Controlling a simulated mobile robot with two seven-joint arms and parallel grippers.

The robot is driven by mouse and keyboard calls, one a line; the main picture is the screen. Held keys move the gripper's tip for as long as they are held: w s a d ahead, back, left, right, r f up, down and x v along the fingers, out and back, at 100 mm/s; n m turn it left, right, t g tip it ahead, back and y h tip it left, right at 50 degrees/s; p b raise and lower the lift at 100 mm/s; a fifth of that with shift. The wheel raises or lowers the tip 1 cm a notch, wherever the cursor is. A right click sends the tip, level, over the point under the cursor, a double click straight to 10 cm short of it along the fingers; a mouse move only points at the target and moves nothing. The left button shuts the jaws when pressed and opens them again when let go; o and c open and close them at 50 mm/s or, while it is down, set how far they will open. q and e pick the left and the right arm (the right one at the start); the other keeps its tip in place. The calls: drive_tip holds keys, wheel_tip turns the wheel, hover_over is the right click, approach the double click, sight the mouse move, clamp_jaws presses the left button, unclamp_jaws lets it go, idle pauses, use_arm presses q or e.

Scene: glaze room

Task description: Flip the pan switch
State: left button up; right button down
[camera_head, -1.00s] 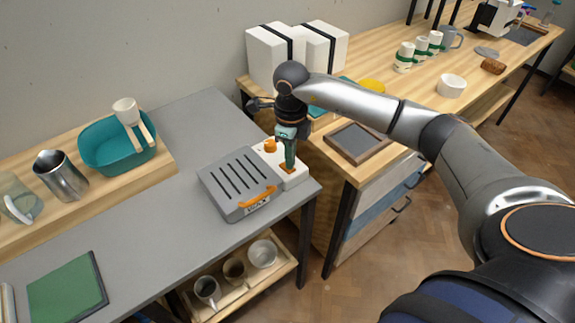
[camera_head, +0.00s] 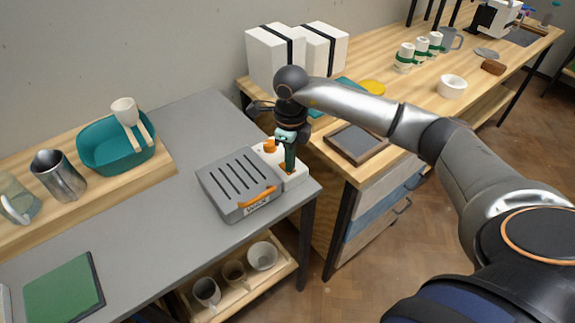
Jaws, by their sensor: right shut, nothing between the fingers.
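The pan unit (camera_head: 229,188) is a grey slotted box with an orange front handle (camera_head: 258,197), on the grey table. A white control panel (camera_head: 298,182) adjoins its right side. An orange knob (camera_head: 270,146) sits at the back of the panel. A small orange switch (camera_head: 288,169) sits nearer the front, mostly hidden by my fingers. My right gripper (camera_head: 289,168) points down with its fingertips at this switch. It is shut and holds nothing. I cannot tell which way the switch is tilted. My left gripper is not in view.
A teal basin (camera_head: 108,153) and a metal pitcher (camera_head: 58,174) stand on a wooden board at left. A green book (camera_head: 62,292) lies front left. A framed tile (camera_head: 357,143) lies on the wooden bench at right. The grey table is clear behind the unit.

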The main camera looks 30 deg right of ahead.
drive_tip(key=shift+r+p, duration=2.5)
drive_tip(key=shift+r, duration=0.9)
